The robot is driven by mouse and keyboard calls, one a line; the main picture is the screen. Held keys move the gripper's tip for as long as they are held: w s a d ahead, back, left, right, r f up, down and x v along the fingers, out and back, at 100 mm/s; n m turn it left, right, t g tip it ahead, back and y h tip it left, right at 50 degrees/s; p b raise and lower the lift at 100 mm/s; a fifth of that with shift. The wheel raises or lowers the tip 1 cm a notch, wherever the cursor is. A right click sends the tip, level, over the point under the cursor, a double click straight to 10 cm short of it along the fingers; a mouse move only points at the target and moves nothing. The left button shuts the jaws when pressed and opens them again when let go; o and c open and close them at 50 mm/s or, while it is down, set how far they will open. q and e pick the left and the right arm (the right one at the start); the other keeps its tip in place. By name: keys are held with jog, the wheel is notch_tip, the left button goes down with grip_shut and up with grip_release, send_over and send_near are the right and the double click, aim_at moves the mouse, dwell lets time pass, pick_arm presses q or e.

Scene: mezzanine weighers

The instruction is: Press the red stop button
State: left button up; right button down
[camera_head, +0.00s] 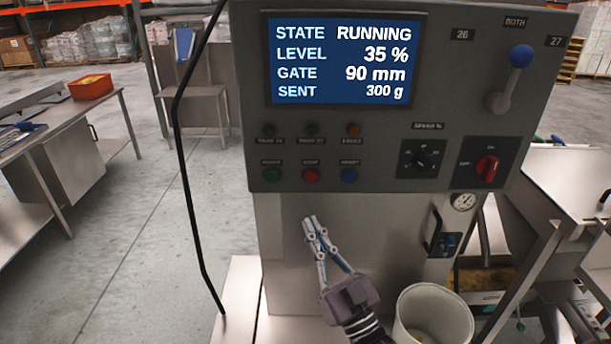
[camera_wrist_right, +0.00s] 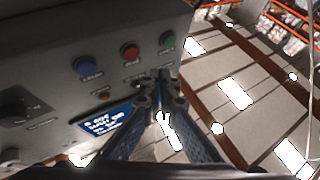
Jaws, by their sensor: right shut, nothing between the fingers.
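The red stop button (camera_head: 311,175) is in the lower row of the grey control panel (camera_head: 380,120), between a green button (camera_head: 272,174) and a blue button (camera_head: 349,175). In the right wrist view the panel appears upside down, with the red button (camera_wrist_right: 130,53) left of and above my fingertips. My right gripper (camera_head: 311,222) is shut and empty, below the red button in the head view and apart from it. The fingertips also show in the right wrist view (camera_wrist_right: 167,76). My left gripper is not in view.
The panel screen (camera_head: 343,60) reads RUNNING, 35 %, 90 mm, 300 g. A blue-knobbed lever (camera_head: 510,80), a black dial (camera_head: 419,158) and a red rotary switch (camera_head: 486,168) are at its right. A black cable (camera_head: 178,140) hangs at its left. A white bucket (camera_head: 433,310) stands below.

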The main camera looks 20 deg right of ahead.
aim_at(311, 177)
jog(key=shift+t+y, duration=0.4)
jog(key=shift+t, duration=0.2)
jog(key=r, duration=0.2)
jog(key=s+r, duration=0.1)
jog(key=r, duration=0.1)
jog(key=shift+s+a+r, duration=0.2)
jog(key=shift+w+d+b, duration=0.4)
jog(key=shift+w+b, duration=0.05)
jog(key=shift+w, duration=0.95)
jog(key=shift+w+d+b, duration=0.4)
jog(key=shift+w+d, duration=0.05)
jog(key=shift+w, duration=1)
jog(key=shift+w+d+b, duration=0.4)
jog(key=shift+w+b, duration=0.05)
jog(key=shift+w, duration=0.95)
jog(key=shift+w+d, duration=0.1)
jog(key=shift+w, duration=0.3)
